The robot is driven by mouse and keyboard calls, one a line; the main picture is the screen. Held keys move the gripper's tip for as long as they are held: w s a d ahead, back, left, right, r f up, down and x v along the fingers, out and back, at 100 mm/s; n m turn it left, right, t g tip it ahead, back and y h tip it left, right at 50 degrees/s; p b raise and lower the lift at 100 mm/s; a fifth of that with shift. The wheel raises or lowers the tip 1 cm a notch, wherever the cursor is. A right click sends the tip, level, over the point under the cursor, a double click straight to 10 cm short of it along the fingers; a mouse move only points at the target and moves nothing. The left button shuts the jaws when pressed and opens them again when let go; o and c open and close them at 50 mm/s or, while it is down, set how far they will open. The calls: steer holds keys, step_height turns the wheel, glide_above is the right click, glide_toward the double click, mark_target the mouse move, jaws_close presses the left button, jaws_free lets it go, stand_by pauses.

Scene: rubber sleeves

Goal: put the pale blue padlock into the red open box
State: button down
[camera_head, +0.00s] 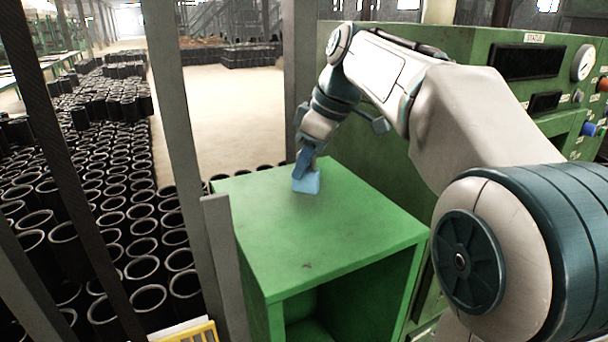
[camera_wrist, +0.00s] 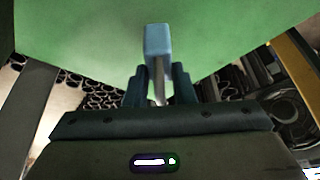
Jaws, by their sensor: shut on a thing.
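The pale blue padlock (camera_head: 306,181) is at the far left part of the green cabinet top, at the end of my gripper (camera_head: 307,160). In the wrist view the padlock (camera_wrist: 157,42) shows its blue body beyond the fingertips, with its grey metal shackle between the fingers of my gripper (camera_wrist: 159,82). The gripper is shut on the shackle. I cannot tell whether the padlock touches the top or hangs just above it. No red open box shows in either view.
The green cabinet (camera_head: 330,240) has a bare top and an open front. A green control panel (camera_head: 535,65) with a gauge stands behind on the right. Grey posts (camera_head: 180,110) rise on the left. Many black rubber sleeves (camera_head: 140,245) stand on the floor beyond.

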mark_target(309, 169)
steer(key=shift+f, duration=1.35)
steer(key=shift+f, duration=0.15)
steer(key=c, duration=1.2)
jaws_free()
